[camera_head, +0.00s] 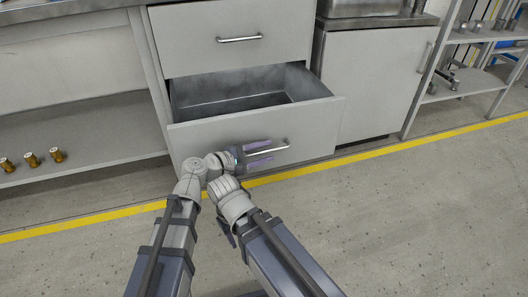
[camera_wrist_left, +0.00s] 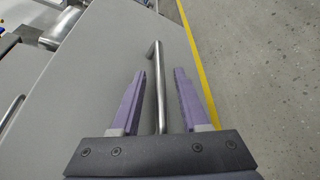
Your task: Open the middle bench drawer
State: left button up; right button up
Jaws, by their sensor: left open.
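The grey drawer (camera_head: 258,132) below an upper drawer (camera_head: 232,35) stands pulled out, and its inside (camera_head: 230,98) looks empty. My left gripper (camera_head: 268,151) is at its front, open, with purple fingers either side of the bar handle (camera_head: 284,146). In the left wrist view the metal handle (camera_wrist_left: 158,85) runs between the open fingers of the left gripper (camera_wrist_left: 162,73), with a gap on both sides. My right gripper (camera_head: 227,232) is mostly hidden behind its own arm, low in front of the drawer; its jaws cannot be made out.
The upper drawer is shut. A grey cabinet (camera_head: 368,82) stands to the right, then a metal shelf rack (camera_head: 465,83). Several brass parts (camera_head: 32,159) stand on the low shelf at left. A yellow line (camera_head: 425,143) crosses the floor; the floor at right is clear.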

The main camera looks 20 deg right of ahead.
pick_arm(q)
notch_tip(320, 180, up, 10)
jog(key=p, duration=1)
pick_arm(e)
notch_tip(320, 180, up, 10)
